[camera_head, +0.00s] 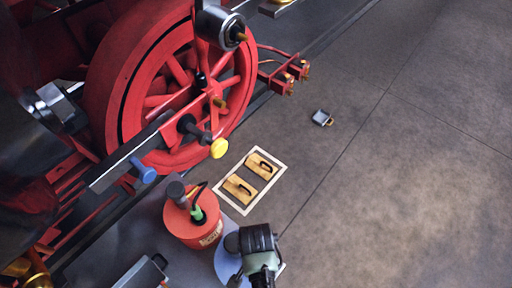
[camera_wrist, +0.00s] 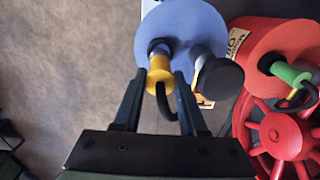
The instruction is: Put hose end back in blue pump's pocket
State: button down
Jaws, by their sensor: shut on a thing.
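The blue pump (camera_wrist: 192,25) stands upright under my gripper (camera_wrist: 160,76); its round top also shows in the head view (camera_head: 226,262), partly covered by my wrist. My gripper is shut on the yellow hose end (camera_wrist: 159,70), with one finger on each side. The hose end's far tip meets a dark ring, the pocket (camera_wrist: 160,46), on the pump's top. I cannot tell how deep the tip sits. A black hose curves from the hose end down between my fingers. The hose end and fingertips are hidden in the head view.
A red pump (camera_head: 190,223) with a green hose end (camera_head: 197,213) stands close beside the blue pump. A white-framed mat with two wooden-coloured blocks (camera_head: 262,166) lies beyond. A large red wheel (camera_head: 165,90) rises at left. Open floor (camera_head: 410,190) lies at right.

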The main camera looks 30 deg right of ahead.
jog(key=shift+f+b, duration=0.35)
jog(key=shift+f, duration=0.3)
jog(key=shift+f, duration=0.25)
jog(key=shift+f+b, duration=1.1)
jog(key=shift+f, duration=0.4)
jog(key=shift+f, duration=0.2)
jog(key=shift+c, duration=1.9)
grip_release()
notch_tip(320, 180, up, 13)
